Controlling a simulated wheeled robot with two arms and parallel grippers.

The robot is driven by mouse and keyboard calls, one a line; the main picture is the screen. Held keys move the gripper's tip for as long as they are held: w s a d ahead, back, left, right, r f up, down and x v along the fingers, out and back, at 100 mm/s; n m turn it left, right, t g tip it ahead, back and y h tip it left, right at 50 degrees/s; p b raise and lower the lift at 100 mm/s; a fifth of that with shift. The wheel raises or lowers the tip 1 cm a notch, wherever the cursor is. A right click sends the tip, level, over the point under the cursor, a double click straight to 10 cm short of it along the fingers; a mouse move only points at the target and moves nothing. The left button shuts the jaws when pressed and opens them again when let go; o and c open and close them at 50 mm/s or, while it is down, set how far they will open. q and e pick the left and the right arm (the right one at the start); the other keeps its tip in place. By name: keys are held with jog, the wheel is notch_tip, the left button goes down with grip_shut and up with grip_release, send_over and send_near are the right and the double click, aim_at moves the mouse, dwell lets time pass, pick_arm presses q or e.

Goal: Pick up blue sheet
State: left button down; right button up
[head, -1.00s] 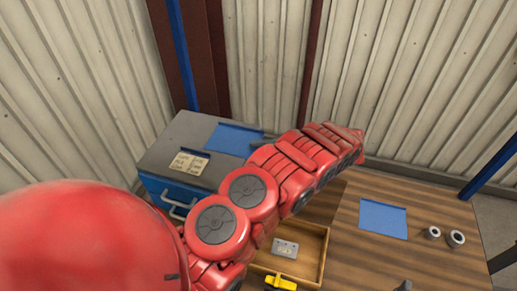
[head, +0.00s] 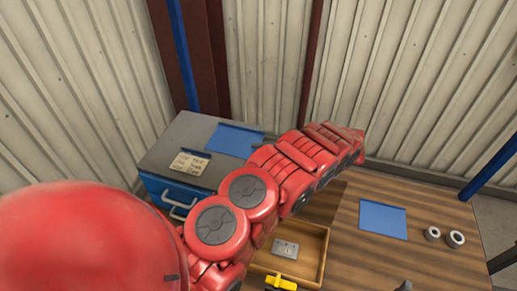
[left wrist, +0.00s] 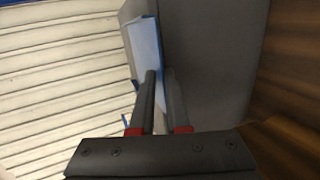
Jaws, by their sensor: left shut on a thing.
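A blue sheet (head: 236,140) lies on the grey top of the blue cabinet (head: 180,141), and its right part runs behind my left arm. A second blue sheet (head: 384,218) lies flat on the wooden table. In the left wrist view, the two dark fingers of my left gripper (left wrist: 164,75) are close together at a pale blue sheet (left wrist: 145,47) with blue edges. The gripper is shut on this sheet, beside a grey surface. In the head view my arm hides the fingers. My right gripper is not seen.
A paper note (head: 190,164) lies on the cabinet. Two metal rings (head: 455,239) stand on the wooden table. Corrugated walls close off the back.

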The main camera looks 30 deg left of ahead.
pick_arm(q)
jog(key=shift+s+d+f, duration=0.1)
jog(key=shift+f, duration=0.15)
notch_tip(320, 180, up, 2)
jog(key=shift+r, duration=0.25)
jog(key=b+v, duration=0.6)
jog(key=v, duration=0.8)
jog(key=shift+w+d+f, duration=0.15)
jog(key=shift+w+d, duration=0.15)
jog(key=shift+d, duration=0.15)
